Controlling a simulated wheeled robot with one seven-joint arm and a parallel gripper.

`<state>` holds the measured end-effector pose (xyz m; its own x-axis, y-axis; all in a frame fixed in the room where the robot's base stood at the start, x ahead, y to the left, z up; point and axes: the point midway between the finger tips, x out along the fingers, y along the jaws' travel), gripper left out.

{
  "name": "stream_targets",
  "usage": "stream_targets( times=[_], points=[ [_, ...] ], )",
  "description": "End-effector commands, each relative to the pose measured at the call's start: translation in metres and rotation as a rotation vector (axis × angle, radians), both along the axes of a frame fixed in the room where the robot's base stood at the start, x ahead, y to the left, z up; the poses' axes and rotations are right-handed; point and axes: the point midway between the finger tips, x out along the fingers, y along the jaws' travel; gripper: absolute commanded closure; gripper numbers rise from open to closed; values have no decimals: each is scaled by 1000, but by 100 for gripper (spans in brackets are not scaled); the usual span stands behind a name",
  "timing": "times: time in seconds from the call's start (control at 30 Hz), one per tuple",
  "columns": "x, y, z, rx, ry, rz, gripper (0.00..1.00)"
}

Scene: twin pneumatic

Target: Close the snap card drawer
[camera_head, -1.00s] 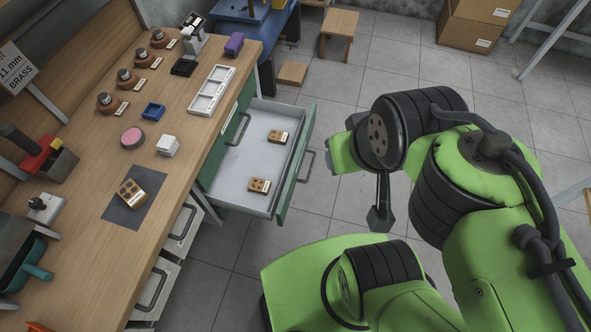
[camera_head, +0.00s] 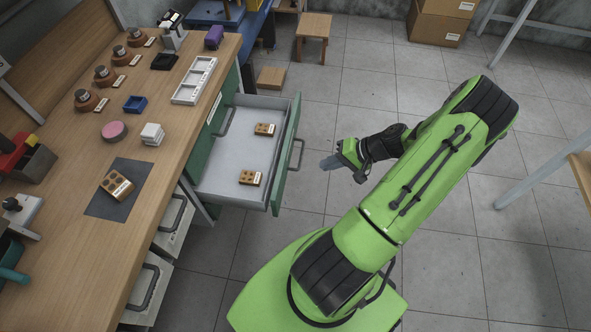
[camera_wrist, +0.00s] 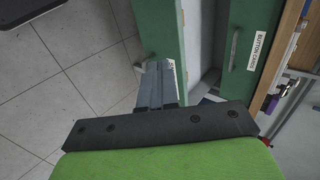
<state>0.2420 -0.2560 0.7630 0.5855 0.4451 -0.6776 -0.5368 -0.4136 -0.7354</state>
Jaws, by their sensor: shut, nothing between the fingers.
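The open drawer (camera_head: 238,152) is pulled out from the workbench, with a grey tray and a green front (camera_head: 288,150) bearing a dark bar handle (camera_head: 297,154). Two small tan cards (camera_head: 250,177) with holes and labels lie inside it. No label naming this drawer is readable. My gripper (camera_head: 330,163) is shut and empty, just right of the drawer front and apart from it in the head view. In the wrist view its fingers (camera_wrist: 157,85) overlap the lower part of the green front (camera_wrist: 158,28); contact cannot be told.
White drawers (camera_head: 173,226) sit lower in the bench. The wooden benchtop (camera_head: 185,120) holds several small parts.

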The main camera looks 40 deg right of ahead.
Motion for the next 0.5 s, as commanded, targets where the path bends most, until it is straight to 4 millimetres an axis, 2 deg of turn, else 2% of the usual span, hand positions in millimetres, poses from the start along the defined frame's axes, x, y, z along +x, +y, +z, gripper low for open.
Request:
stream_targets(
  times=[0.4, 0.5],
  points=[
    [52, 42, -63, 4, 2, 7, 100],
    [67, 53, -63, 1, 2, 9, 100]
  ],
)
